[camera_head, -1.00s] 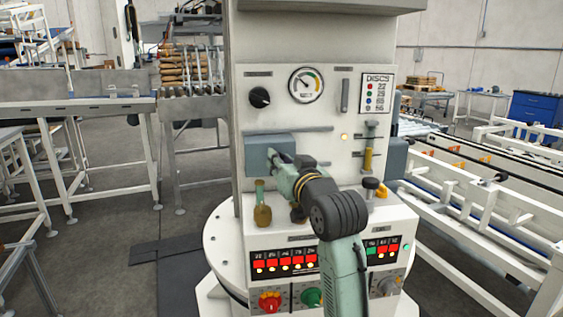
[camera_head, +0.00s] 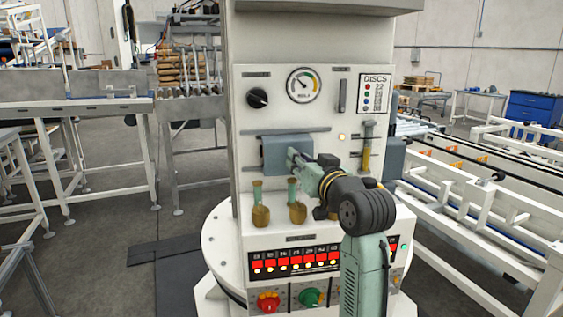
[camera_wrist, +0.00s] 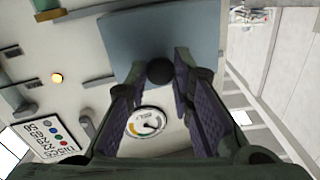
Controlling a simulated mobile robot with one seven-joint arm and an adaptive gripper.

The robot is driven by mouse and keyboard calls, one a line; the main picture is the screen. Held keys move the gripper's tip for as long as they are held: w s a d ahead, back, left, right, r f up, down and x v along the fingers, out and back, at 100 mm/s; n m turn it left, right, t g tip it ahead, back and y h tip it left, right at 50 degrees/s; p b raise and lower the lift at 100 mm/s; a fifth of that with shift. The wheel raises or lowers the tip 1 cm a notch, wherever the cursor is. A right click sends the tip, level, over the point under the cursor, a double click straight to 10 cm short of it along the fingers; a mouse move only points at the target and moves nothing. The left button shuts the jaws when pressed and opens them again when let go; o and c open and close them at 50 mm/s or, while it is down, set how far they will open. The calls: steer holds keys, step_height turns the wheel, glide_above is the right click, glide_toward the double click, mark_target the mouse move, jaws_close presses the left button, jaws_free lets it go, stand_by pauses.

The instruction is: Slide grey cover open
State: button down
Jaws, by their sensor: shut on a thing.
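The grey cover (camera_head: 275,152) is a blue-grey plate between two horizontal rails on the white machine front, below the gauge. In the wrist view the cover (camera_wrist: 190,32) fills the upper middle, with a round black knob (camera_wrist: 160,72) at its edge. My gripper (camera_head: 293,156) reaches the cover from the right. In the wrist view my gripper (camera_wrist: 160,80) has its two purple-padded fingers on either side of the knob and is shut on it. The arm hides the cover's lower right part and some of the lower rail.
The upper rail (camera_head: 290,131) runs on to the right of the cover. Brass-and-green handles (camera_head: 261,205) stand on the ledge below. A black knob (camera_head: 257,98), gauge (camera_head: 304,86) and DISCS chart (camera_head: 375,93) are above. A conveyor (camera_head: 460,175) lies at right.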

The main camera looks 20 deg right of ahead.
steer(key=s+d, duration=0.1)
steer(key=d, duration=0.5)
steer(key=shift+s, duration=0.15)
steer(key=c, duration=1.4)
jaws_free()
steer(key=shift+s, duration=0.1)
steer(key=s, duration=1.1)
steer(key=shift+s, duration=0.4)
steer(key=shift+d, duration=0.1)
